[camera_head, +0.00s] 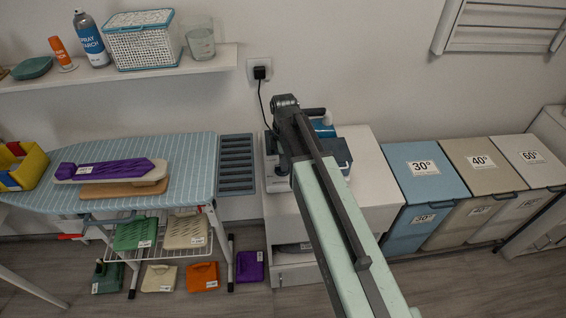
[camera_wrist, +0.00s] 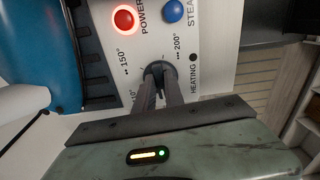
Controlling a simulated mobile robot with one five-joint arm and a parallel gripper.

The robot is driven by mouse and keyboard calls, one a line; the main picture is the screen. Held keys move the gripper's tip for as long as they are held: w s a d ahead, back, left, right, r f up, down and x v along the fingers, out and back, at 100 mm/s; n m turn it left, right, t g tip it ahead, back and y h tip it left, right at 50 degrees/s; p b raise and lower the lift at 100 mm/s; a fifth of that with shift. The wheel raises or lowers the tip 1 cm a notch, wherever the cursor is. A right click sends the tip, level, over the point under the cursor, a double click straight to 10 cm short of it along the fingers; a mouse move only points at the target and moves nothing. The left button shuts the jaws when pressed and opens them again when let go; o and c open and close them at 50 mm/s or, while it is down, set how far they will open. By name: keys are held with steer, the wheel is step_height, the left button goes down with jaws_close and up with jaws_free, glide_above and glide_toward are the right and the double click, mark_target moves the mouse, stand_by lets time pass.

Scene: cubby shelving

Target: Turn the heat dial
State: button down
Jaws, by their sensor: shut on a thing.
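The heat dial (camera_wrist: 158,68) is a small dark knob on a white control panel (camera_wrist: 105,40) in the wrist view. The panel reads 150° and 200° on either side of it, with "HEATING" printed nearby. My gripper (camera_wrist: 161,80) has its two dark fingers shut on the dial and hides part of it and some of the scale. A red lit POWER button (camera_wrist: 124,19) and a blue STEAM button (camera_wrist: 173,10) are above. In the head view, my arm hides most of the appliance (camera_head: 335,152) on a white cabinet (camera_head: 368,172), and the dial is hidden.
A wall shelf (camera_head: 210,64) holds a spray can and basket. Labelled bins (camera_head: 425,180) stand at right. A plug (camera_head: 260,72) with a cord is on the wall.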

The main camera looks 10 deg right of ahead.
steer(key=m, duration=0.7)
steer(key=shift+s+d, duration=0.1)
steer(key=shift+s, duration=0.1)
steer(key=m, duration=0.6)
steer(key=shift+s+a+m, duration=0.15)
steer(key=shift+a+m, duration=0.05)
steer(key=shift+m, duration=0.2)
steer(key=m, duration=0.6)
steer(key=shift+a, duration=0.15)
steer(key=m, duration=0.5)
steer(key=shift+a+m, duration=0.15)
steer(key=shift+m, duration=0.25)
steer(key=c, duration=1.4)
jaws_free()
steer(key=shift+c, duration=0.2)
